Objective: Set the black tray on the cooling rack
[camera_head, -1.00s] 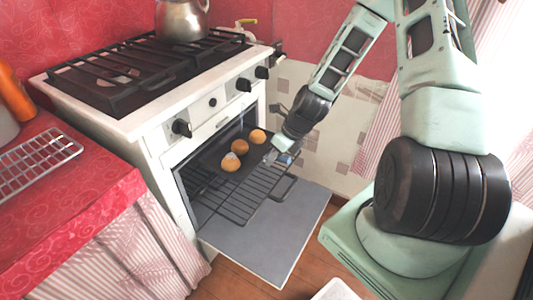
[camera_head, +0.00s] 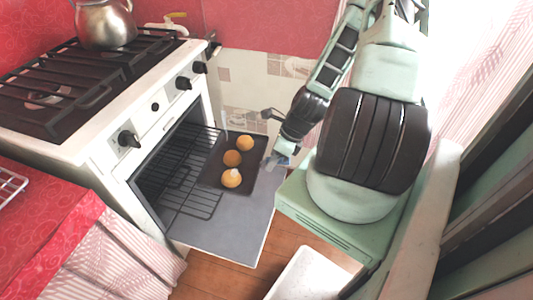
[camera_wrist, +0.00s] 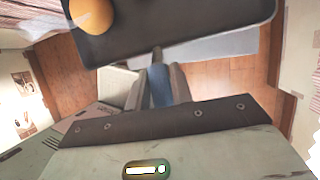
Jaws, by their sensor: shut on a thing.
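The black tray (camera_head: 212,172) is out over the open oven door, with three golden buns on it, one of them (camera_head: 231,178) with a white spot. The cooling rack (camera_head: 10,186) is a wire grid on the red counter at the far left, mostly cut off by the frame.
The oven door (camera_head: 225,235) hangs open below the tray, and a wire oven rack (camera_head: 185,200) sticks out of the oven. A kettle (camera_head: 104,25) stands on the stove's black grates. The red counter (camera_head: 45,205) is left of the oven. A white bin-like thing (camera_head: 312,275) is on the floor.

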